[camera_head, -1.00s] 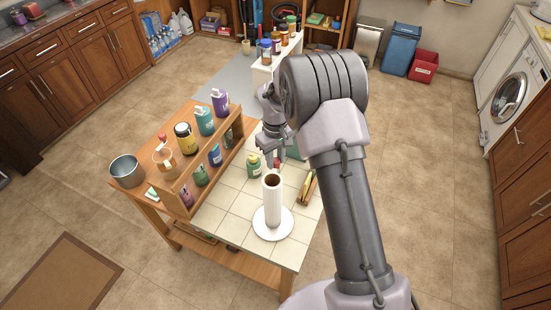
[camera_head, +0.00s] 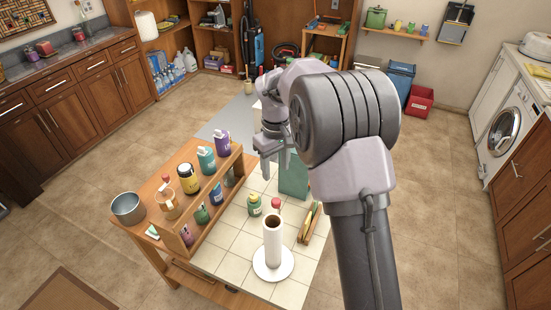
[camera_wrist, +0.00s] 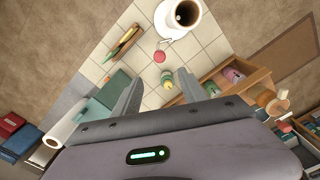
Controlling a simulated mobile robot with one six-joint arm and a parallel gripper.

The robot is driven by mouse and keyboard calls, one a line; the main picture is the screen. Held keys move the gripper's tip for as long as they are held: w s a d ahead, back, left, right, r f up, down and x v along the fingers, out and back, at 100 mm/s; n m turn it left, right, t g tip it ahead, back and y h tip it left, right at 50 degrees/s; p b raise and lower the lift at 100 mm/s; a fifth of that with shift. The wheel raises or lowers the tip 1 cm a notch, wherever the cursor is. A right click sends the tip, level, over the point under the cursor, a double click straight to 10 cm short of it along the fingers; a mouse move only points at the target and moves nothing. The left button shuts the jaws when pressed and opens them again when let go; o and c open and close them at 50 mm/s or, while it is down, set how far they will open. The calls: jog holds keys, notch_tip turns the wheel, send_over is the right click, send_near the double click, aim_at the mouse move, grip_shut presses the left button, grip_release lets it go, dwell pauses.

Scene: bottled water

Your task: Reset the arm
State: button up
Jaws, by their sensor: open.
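My grey arm rises through the right of the head view, with its large ribbed joint in front. My gripper (camera_head: 271,172) hangs from it over the far part of the tiled table (camera_head: 222,247). In the wrist view my gripper (camera_wrist: 158,88) has its two fingers spread apart with nothing held between them. A small green bottle (camera_head: 254,204) stands on the tiles below; it also shows in the wrist view (camera_wrist: 168,85), beyond the fingers. The arm hides part of the table's right side and what stands behind it.
A paper towel roll (camera_head: 273,243) on a white base stands at the table's front. A wooden tray (camera_head: 311,224) lies beside it, and a teal box (camera_head: 294,178) is behind. A wooden shelf (camera_head: 212,205) with several bottles and a metal pot (camera_head: 128,208) stand left. Open floor surrounds the table.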

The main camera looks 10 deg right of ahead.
jog(key=shift+r, duration=1.25)
